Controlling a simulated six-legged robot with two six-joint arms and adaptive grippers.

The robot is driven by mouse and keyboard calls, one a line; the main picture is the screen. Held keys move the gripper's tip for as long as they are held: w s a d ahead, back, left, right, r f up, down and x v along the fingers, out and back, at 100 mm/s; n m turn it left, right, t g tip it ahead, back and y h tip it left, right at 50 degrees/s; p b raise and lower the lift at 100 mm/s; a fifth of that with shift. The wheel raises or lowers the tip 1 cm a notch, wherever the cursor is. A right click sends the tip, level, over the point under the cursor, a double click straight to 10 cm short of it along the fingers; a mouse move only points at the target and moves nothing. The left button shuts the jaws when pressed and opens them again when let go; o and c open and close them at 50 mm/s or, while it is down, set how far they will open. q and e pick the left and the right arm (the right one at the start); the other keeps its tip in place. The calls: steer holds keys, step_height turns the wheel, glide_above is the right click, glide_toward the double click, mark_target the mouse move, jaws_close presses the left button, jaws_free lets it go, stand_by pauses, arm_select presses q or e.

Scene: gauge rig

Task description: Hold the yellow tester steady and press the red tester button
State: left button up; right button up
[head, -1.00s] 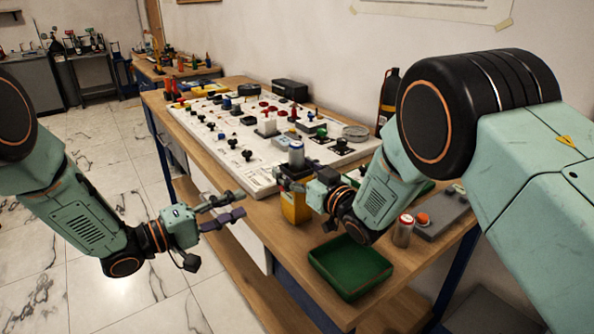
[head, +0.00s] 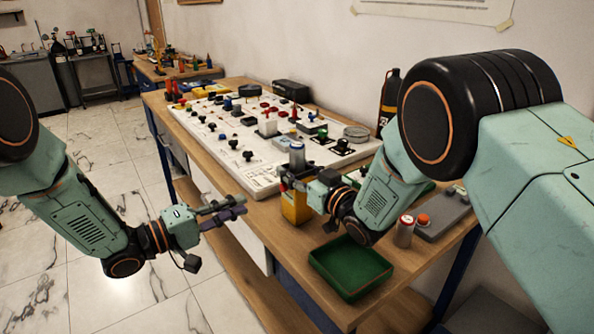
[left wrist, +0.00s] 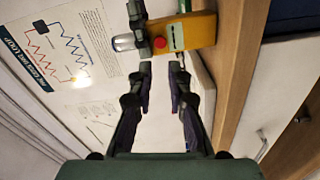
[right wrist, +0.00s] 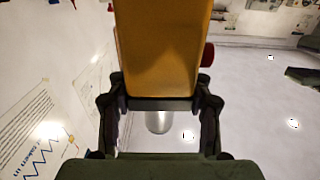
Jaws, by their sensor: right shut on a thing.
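The yellow tester (head: 295,208) stands upright at the bench's front edge, beside the white panel. My right gripper (head: 288,181) is shut on it; the right wrist view shows the tester's yellow body (right wrist: 158,45) between the fingers. The red tester button (left wrist: 160,43) faces my left gripper in the left wrist view, beside a pale label. A silvery cylinder (head: 296,155) shows at the tester's top end; I cannot tell whether it is attached. My left gripper (head: 243,204) is empty in front of the bench, its fingers apart by a narrow gap, short of the tester.
The white panel (head: 215,150) with many knobs and fittings covers the bench's middle. A green tray (head: 350,268), a can (head: 404,231) and a grey box with an orange-red button (head: 423,219) are at the near right. A dark bottle (head: 389,100) stands behind.

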mark_target(283, 188)
arm_select(q)
jaws_close()
stand_by(1.1)
steer(key=m+g+y, duration=0.1)
steer(key=m+y, duration=0.2)
steer(key=m+g+y, duration=0.1)
steer(key=m+y, duration=0.1)
steer(key=y, duration=0.1)
steer(key=r+m+g+y, duration=0.1)
steer(key=m+y, duration=0.2)
steer(key=shift+s+a+m, duration=0.3)
steer(key=shift+s, duration=0.1)
steer(key=w+d, duration=0.5)
steer(key=d, duration=0.2)
stand_by(0.4)
steer(key=shift+w+d, duration=0.15)
stand_by(1.2)
